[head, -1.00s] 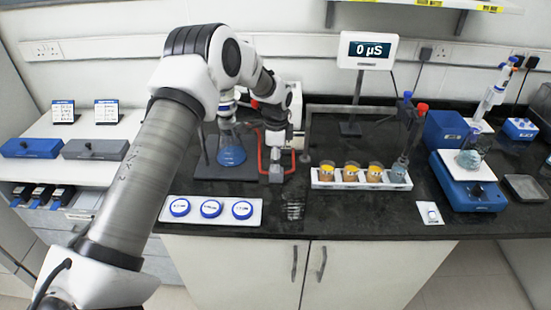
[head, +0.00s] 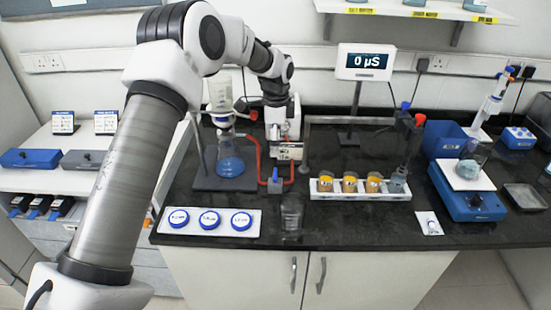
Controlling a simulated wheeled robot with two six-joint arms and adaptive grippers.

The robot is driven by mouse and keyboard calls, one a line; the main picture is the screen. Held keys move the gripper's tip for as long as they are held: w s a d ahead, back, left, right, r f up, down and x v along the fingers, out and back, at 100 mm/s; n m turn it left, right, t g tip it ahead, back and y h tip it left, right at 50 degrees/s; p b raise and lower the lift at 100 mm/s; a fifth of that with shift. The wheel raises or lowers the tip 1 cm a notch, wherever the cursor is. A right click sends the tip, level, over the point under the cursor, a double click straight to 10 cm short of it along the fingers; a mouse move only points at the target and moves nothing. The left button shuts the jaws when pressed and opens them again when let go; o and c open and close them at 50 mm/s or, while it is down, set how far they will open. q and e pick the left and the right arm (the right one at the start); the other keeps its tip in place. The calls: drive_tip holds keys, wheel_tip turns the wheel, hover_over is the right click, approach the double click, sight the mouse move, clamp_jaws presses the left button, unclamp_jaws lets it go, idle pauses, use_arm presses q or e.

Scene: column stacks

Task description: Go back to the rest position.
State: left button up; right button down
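My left arm comes in from the left and reaches across to the column stand. Its gripper (head: 288,153) hangs above the bench, just above a small blue fitting (head: 275,184) by the red tubing. Its fingers are small and partly merged with the gear behind, so I cannot tell whether they are open or shut. No held object is clearly visible. My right gripper is not in view.
A flask with blue liquid (head: 230,162) stands left of the gripper on a dark stand base (head: 212,181). A clear beaker (head: 291,213) is in front. A white rack (head: 340,192) holds several cups to the right. A meter (head: 364,62) reads 0 µS.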

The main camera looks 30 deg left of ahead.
use_arm(q)
drive_tip(key=shift+w+r, duration=0.1)
drive_tip(key=shift+r, duration=0.55)
